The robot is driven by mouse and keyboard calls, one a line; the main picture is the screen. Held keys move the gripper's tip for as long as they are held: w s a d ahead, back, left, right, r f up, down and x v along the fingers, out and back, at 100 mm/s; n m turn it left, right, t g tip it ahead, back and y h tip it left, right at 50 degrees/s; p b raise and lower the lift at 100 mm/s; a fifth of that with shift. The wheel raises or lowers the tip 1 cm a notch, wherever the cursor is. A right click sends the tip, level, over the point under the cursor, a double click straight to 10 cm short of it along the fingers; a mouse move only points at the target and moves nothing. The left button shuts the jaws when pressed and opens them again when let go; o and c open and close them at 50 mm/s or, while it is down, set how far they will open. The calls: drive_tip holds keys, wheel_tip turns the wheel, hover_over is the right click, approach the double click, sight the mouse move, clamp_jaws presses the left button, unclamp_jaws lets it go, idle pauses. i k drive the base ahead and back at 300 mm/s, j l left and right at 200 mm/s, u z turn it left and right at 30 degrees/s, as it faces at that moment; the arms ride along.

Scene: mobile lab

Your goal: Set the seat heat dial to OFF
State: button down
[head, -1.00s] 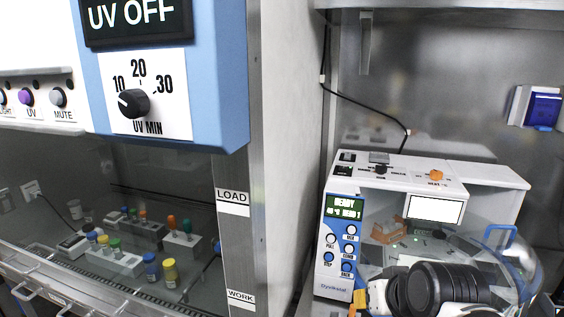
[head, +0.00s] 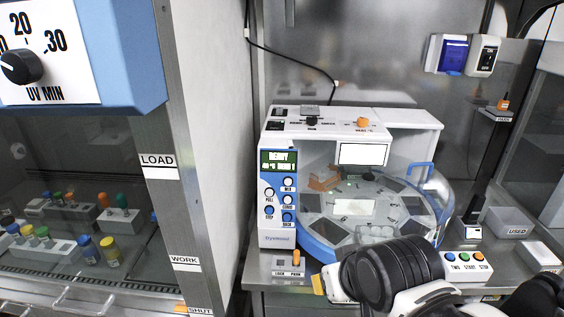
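A white benchtop machine (head: 400,118) with a blue front panel stands on the steel bench. On its top right is an orange dial (head: 361,123). The small lettering by it seems to read HEAT, but its scale and setting are too small to read. My gripper (head: 325,286) is at the end of my dark arm, low in front of the machine, well below and apart from the dial. Its fingers are small and partly hidden by the arm, so I cannot tell whether they are open or shut.
A clear domed cover (head: 432,190) and round carousel (head: 318,246) fill the machine's front. A small orange knob (head: 296,257) marked PARK stands at the bench edge. A button box (head: 466,268) is right of my arm. A blue-framed cabinet (head: 130,60) stands left.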

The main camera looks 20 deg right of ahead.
sight(362, 122)
drive_tip(key=l+u, duration=0.1)
drive_tip(key=l, duration=0.4)
drive_tip(key=k+l, duration=0.15)
drive_tip(key=l, duration=0.35)
drive_tip(key=l+u, duration=0.15)
drive_tip(key=l, duration=0.3)
drive_tip(key=k+l, duration=0.15)
drive_tip(key=l, duration=0.35)
drive_tip(key=k+l+u, duration=0.15)
drive_tip(key=l, duration=0.35)
